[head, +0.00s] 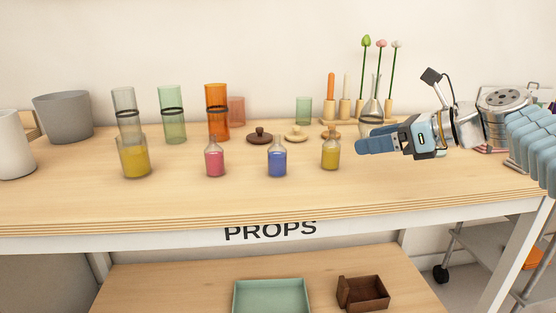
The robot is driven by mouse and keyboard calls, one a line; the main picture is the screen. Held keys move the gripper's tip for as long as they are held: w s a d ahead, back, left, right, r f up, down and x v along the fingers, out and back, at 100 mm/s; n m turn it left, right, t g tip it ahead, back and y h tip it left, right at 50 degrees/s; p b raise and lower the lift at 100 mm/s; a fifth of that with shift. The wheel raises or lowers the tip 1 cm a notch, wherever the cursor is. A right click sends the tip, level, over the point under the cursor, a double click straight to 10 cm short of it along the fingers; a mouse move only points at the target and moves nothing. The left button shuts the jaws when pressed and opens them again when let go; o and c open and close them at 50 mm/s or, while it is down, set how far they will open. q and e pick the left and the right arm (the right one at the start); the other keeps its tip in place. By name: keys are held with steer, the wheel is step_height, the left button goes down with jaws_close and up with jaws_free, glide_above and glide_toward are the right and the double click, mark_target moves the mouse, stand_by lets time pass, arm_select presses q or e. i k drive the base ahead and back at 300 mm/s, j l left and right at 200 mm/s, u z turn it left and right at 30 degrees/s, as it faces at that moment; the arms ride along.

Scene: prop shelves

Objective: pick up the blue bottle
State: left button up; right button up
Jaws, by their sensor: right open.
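The blue bottle (277,162) is a small clear flask with blue content. It stands upright near the front of the wooden shelf top, between a pink bottle (214,161) on its left and a yellow bottle (330,155) on its right. My right gripper (366,142) comes in from the right and points left. It is open with nothing between its fingers, above the shelf top and to the right of the yellow bottle, apart from the blue bottle. My left gripper is not in view.
A larger glass (134,160) with yellow content stands at the left. Tall green (172,118) and orange (217,115) cylinders stand behind the bottles, with small lids (260,137). A flower rack (344,112) is behind my right gripper. Bare wood lies in front of the bottles.

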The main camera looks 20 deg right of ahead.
mark_target(277, 153)
steer(key=k+l, duration=0.8)
steer(key=k, duration=0.05)
